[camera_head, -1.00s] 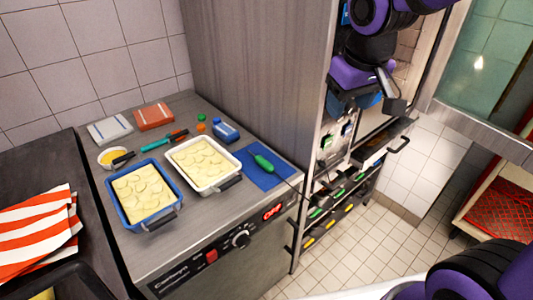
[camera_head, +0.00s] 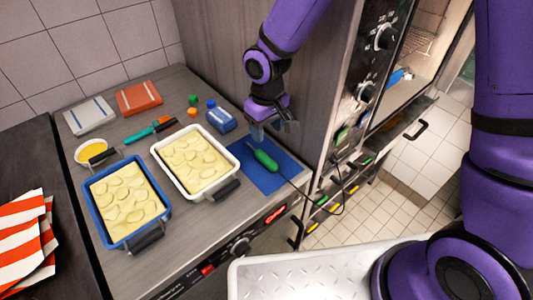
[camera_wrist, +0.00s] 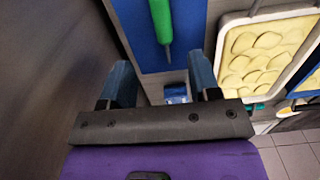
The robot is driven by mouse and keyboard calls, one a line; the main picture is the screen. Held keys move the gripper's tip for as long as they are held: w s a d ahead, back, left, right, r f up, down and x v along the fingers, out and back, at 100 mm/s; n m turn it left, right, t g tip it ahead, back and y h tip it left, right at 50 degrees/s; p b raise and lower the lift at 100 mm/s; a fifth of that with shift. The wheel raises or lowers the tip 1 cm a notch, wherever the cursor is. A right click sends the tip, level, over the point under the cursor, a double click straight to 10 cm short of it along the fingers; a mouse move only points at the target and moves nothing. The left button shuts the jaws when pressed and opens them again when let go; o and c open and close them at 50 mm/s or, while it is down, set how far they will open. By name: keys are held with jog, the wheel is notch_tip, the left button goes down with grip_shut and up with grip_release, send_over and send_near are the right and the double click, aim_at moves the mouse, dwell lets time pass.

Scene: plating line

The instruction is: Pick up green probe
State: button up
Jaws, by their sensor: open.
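The green probe (camera_head: 264,160) lies on a blue mat (camera_head: 267,183) at the right end of the counter, with a dark cable running off to the right. In the wrist view the green probe (camera_wrist: 161,20) shows at the top, its tip pointing down over the blue mat (camera_wrist: 188,57). My gripper (camera_head: 271,137) is above the mat's far edge, close behind the probe. In the wrist view my gripper (camera_wrist: 160,85) has its two blue fingers apart, with nothing held between them. The probe is just beyond the fingertips, apart from them.
A white dish (camera_head: 227,163) of sliced food stands left of the mat, and a blue dish (camera_head: 165,208) is farther left. A blue container (camera_head: 221,119) stands near my gripper. A tall metal panel (camera_head: 225,45) rises behind, and an oven front with knobs (camera_head: 378,40) is on the right.

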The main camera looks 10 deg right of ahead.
aim_at(266, 157)
jog(key=shift+a+f, duration=0.2)
jog(key=shift+f, duration=4.95)
jog(key=c, duration=1)
jog(key=shift+r, duration=0.15)
